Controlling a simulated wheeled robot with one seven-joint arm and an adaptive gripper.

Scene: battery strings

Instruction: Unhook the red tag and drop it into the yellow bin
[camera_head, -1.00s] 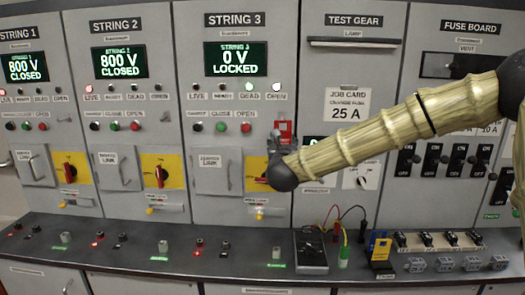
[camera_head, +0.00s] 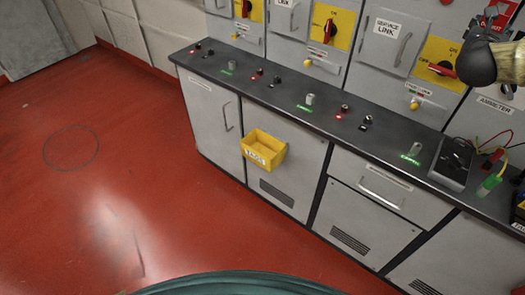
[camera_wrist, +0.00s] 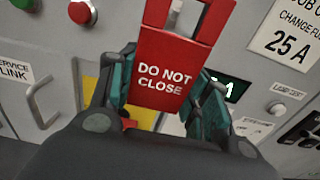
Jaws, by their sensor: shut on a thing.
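The red tag (camera_wrist: 164,78), lettered "DO NOT CLOSE", stands upright between the two teal fingers of my gripper (camera_wrist: 163,95) in the wrist view. A grey metal piece shows through the opening at its top; I cannot tell whether the tag still hangs on it. In the head view my gripper (camera_head: 484,42) is at the top right edge, in front of the third string's panel, with part of the red tag (camera_head: 494,17) above it. The yellow bin (camera_head: 264,150) hangs on the front of the lower cabinet, left of and well below my gripper. It looks empty.
A dark counter (camera_head: 290,95) with small knobs and lamps runs below the panels. A red switch handle (camera_head: 440,68) sits close to my gripper. A meter (camera_head: 451,162) with leads lies on the counter at right. The red floor (camera_head: 150,200) before the cabinets is clear.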

